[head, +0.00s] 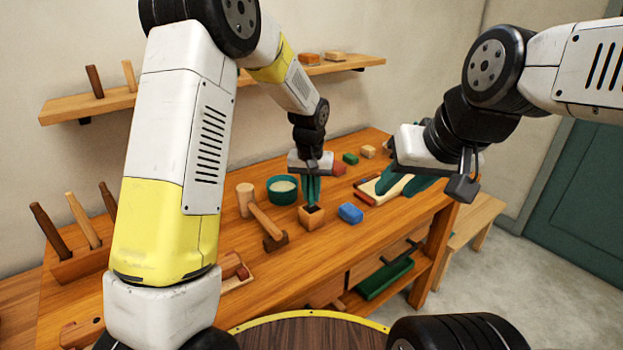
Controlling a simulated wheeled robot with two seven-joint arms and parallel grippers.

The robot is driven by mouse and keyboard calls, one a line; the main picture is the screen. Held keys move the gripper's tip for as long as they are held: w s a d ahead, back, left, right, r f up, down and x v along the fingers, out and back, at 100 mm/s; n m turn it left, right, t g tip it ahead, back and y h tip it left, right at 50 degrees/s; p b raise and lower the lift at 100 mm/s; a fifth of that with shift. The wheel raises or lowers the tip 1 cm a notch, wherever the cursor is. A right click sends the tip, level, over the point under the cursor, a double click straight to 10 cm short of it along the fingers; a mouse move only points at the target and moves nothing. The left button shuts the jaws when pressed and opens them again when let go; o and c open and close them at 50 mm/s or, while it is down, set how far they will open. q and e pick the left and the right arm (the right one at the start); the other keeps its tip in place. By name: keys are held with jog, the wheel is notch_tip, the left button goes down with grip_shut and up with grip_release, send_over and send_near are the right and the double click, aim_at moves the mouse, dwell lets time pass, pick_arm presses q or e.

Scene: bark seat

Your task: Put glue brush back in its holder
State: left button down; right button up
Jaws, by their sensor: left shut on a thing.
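My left gripper (311,203) points down with its teal fingertips right above a small wooden block holder (311,222) that has a dark square opening in its top. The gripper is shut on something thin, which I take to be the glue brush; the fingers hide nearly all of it. I cannot tell whether its lower end is inside the opening. My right gripper (404,184) hangs at the right over the bench, its teal fingers apart and nothing seen between them.
A green pot (283,192) of cream glue and a wooden cylinder (245,199) stand left of the holder. A blue block (350,213) sits just right. A tool rack (85,262) stands at the far left.

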pick_arm(q)
jog(key=shift+f, duration=0.35)
dwell(0.7)
jog(key=c, duration=1.2)
grip_release()
jog(key=shift+c, duration=0.2)
jog(key=shift+s+a+r, duration=0.1)
jog(key=shift+s+r, duration=0.1)
jog(key=shift+r, duration=1.1)
jog(key=shift+s+d+r, duration=0.1)
jog(key=shift+s+r, duration=0.05)
jog(key=shift+r, duration=1.15)
jog(key=shift+s+a+r, duration=0.1)
jog(key=shift+s+r, duration=0.1)
jog(key=shift+r, duration=1.1)
